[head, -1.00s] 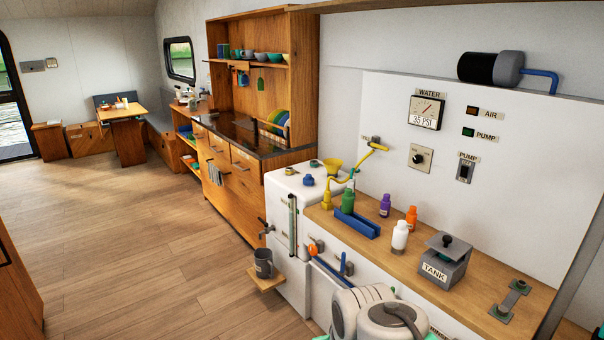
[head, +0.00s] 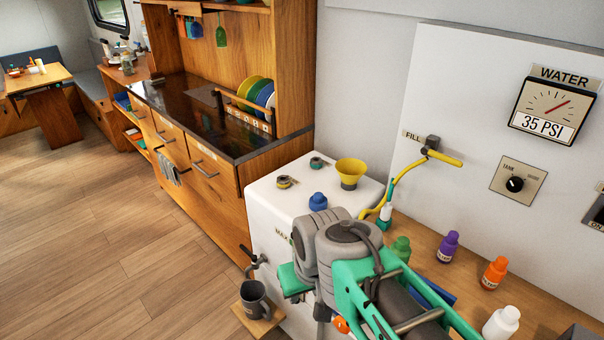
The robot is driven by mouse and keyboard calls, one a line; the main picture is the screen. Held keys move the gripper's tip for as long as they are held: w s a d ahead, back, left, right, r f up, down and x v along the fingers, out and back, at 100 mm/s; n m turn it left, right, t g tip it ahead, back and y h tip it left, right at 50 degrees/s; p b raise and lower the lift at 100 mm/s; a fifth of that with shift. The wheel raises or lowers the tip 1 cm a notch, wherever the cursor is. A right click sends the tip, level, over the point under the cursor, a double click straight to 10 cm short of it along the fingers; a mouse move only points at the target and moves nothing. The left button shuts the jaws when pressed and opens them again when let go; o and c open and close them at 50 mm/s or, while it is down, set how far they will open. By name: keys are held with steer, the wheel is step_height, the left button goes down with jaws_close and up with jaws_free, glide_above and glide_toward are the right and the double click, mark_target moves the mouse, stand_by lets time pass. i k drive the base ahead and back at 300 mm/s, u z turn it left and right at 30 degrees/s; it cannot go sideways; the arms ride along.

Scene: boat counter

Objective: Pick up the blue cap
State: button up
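The blue cap (head: 318,201) sits on the white top of the tank unit (head: 270,205), in front of the yellow funnel (head: 350,173). It is in plain sight, just above my arm in the picture. My grey and green arm rises from the bottom right and covers the front right part of the white unit. My gripper's fingers do not show in this view, so its opening and anything in it are not visible.
A yellow hose (head: 400,184) curves down from the fill valve. Small ring fittings (head: 287,182) lie near the cap. Green, purple (head: 448,246), orange (head: 494,272) and white (head: 501,324) bottles stand on the wooden counter. A grey mug (head: 254,300) rests on a low shelf.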

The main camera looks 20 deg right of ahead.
mark_target(318, 201)
steer(key=i, duration=0.35)
steer(key=u, duration=1.1)
steer(key=i, duration=0.5)
steer(key=u, duration=0.05)
